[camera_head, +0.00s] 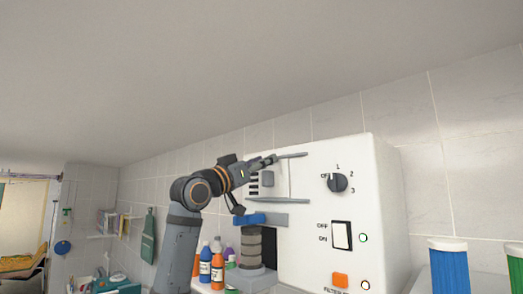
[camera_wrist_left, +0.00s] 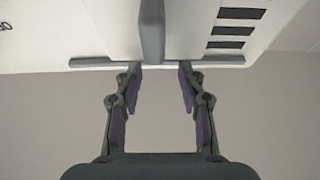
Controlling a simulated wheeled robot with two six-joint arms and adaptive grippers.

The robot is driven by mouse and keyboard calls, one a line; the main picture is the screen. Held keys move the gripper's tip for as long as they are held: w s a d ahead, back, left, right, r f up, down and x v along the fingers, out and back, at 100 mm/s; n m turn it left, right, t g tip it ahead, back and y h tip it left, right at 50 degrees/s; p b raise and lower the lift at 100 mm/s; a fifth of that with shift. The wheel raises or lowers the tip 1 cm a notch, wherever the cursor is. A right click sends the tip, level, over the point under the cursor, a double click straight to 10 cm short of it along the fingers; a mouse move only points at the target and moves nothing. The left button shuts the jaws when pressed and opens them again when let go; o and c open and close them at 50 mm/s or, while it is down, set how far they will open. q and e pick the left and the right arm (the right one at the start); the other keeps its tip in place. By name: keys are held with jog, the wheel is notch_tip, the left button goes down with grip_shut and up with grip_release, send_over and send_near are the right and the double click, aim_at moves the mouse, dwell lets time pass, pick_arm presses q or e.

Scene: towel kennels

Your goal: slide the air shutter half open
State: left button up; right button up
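The air shutter is a pale plate (camera_head: 281,180) between two grey rails on the white machine's front. Its grey handle (camera_head: 267,179) stands just right of several uncovered dark slots (camera_head: 253,184). My left gripper (camera_head: 270,160) is near the upper rail, above the handle in the head view. In the left wrist view my left gripper (camera_wrist_left: 160,68) is open and empty. The handle (camera_wrist_left: 152,30) lies between the lines of its two fingers, with gaps on both sides. The slots (camera_wrist_left: 235,30) show at right there. My right gripper is not in view.
The white machine (camera_head: 320,210) also carries a black dial (camera_head: 337,183), a rocker switch (camera_head: 341,236) and an orange button (camera_head: 340,280). The lower rail (camera_head: 281,201) runs below the shutter. Bottles (camera_head: 205,268) stand at lower left; blue and green cylinders stand at right.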

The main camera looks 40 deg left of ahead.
pick_arm(q)
notch_tip(320, 180, up, 6)
dwell(0.7)
